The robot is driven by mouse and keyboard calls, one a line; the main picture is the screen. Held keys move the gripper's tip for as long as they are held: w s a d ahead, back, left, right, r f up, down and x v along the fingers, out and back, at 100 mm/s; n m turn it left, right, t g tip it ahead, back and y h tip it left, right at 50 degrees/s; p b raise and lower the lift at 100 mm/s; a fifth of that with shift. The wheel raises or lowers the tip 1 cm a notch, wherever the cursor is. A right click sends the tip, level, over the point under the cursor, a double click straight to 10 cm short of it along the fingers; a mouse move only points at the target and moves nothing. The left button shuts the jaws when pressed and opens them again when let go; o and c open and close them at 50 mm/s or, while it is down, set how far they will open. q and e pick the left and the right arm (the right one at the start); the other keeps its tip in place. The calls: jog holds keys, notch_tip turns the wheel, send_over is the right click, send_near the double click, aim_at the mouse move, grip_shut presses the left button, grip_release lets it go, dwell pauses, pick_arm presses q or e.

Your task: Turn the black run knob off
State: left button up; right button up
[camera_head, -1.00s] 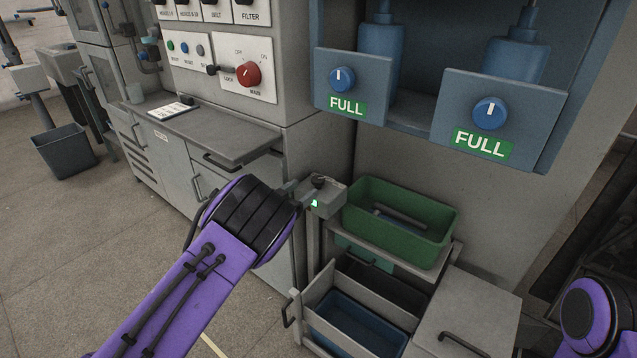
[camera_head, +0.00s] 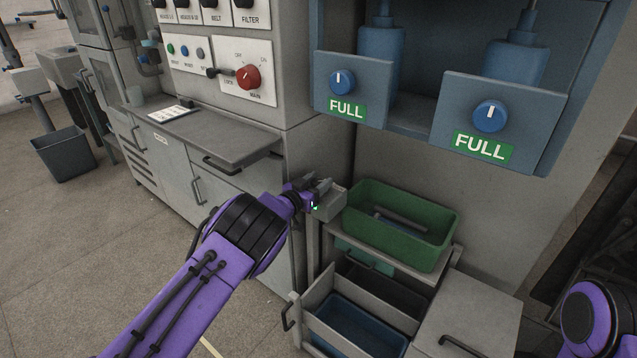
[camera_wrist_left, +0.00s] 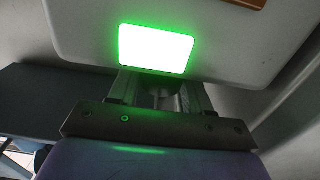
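A small grey control box (camera_head: 330,204) with a lit green lamp (camera_head: 315,206) stands beside the green bin. The black run knob on top of it is mostly hidden behind my left gripper (camera_head: 318,186). The gripper's fingers reach over the top of the box at the knob's place. In the left wrist view the lamp glows bright green (camera_wrist_left: 156,49), just beyond my left gripper (camera_wrist_left: 162,90). Its two fingers stand apart there, with something dark and grey between them. I cannot tell whether they press on the knob. My right gripper is out of view.
A green bin (camera_head: 447,228) sits close to the right of the box, above an open drawer (camera_head: 308,328). A machine panel with a red main switch (camera_head: 247,77) is behind. Blue knobs labelled FULL (camera_head: 490,116) are at upper right. A grey ledge (camera_head: 215,138) lies to the left.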

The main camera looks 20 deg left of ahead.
pick_arm(q)
jog(key=shift+n+y, duration=0.3)
jog(key=shift+y, duration=0.2)
jog(key=n+y+b, duration=0.1)
jog(key=y, duration=0.1)
jog(key=shift+d+f+n+t+y, duration=0.1)
jog(key=shift+f+n+t+y, duration=0.05)
jog(key=shift+n+t+y, duration=0.2)
jog(key=n+y+b, duration=0.3)
jog(key=n+y, duration=0.1)
jog(key=y, duration=0.2)
jog(key=shift+c, duration=0.4)
jog(key=n+y, duration=0.1)
jog(key=y, duration=0.1)
jog(key=shift+n+y+b, duration=0.35)
jog(key=shift+r+n+g+y, duration=0.25)
jog(key=shift+n+g+y, duration=0.15)
jog(key=shift+g+y, duration=0.25)
jog(key=shift+r, duration=0.1)
jog(key=o, duration=1)
jog(key=shift+c, duration=0.2)
